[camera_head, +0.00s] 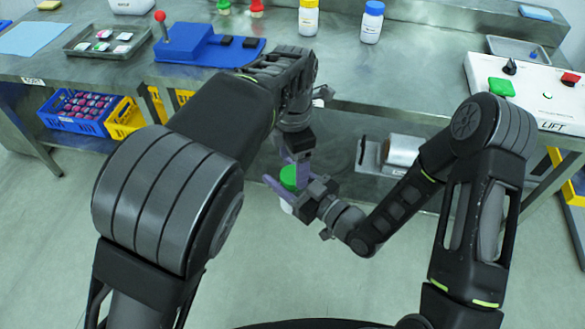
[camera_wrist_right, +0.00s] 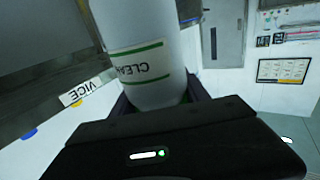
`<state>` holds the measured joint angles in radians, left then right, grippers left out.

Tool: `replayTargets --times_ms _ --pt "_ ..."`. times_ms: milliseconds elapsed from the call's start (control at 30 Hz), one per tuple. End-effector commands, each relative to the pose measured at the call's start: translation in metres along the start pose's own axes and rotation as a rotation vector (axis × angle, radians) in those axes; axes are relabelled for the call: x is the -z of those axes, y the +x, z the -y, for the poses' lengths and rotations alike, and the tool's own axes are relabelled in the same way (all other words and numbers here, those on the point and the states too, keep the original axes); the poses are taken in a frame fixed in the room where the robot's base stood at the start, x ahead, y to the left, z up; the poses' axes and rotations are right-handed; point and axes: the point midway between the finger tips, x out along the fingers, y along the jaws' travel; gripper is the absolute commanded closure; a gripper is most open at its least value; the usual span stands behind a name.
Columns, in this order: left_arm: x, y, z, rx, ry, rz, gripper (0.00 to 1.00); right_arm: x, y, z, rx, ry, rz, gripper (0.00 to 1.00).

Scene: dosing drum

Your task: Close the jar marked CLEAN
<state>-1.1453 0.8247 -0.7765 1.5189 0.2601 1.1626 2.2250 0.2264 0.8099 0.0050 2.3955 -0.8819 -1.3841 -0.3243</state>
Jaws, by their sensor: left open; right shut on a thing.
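The white jar (camera_head: 286,207) is in the air in front of the table, with a green top (camera_head: 289,177) in the head view. In the right wrist view the jar (camera_wrist_right: 138,42) has a label reading CLEAN, upside down in the picture, and its near end is hidden behind the gripper body. My right gripper (camera_head: 284,190) is shut on the jar. My left gripper (camera_head: 295,160) is open, pointing down right at the green top. I cannot tell whether its fingers touch the top or whether the top is seated on the jar.
Behind stands a metal table with a blue fixture with a red knob (camera_head: 205,46), a tray (camera_head: 75,45), a yellow-lidded bottle (camera_head: 308,17), a blue-lidded bottle (camera_head: 371,22) and a LIFT panel (camera_head: 540,97). A metal cylinder (camera_head: 403,150) lies on the lower shelf.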

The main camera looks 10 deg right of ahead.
Motion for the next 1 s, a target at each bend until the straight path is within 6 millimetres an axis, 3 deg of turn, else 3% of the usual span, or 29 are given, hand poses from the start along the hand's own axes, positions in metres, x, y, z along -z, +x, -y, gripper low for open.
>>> replayTargets --times_ms 133,367,533,900,1000 --pt "0.0 -0.013 0.0 0.0 -0.002 0.0 0.27 0.0 0.0 0.0 0.0 0.0 -0.001 1.0" --pt "0.001 -0.014 0.0 0.0 -0.003 -0.001 0.27 0.001 0.0 0.0 0.0 0.0 -0.002 1.0" --pt "0.001 -0.016 0.0 0.0 -0.037 -0.003 0.39 0.001 0.0 0.0 0.0 0.0 -0.002 1.0" --pt "0.001 -0.045 0.0 -0.002 -0.514 -0.003 0.39 0.001 0.0 0.0 0.0 0.0 -0.002 1.0" --pt "0.0 -0.049 0.0 -0.001 -0.567 -0.002 0.39 0.001 0.0 0.0 0.0 0.0 -0.002 1.0"
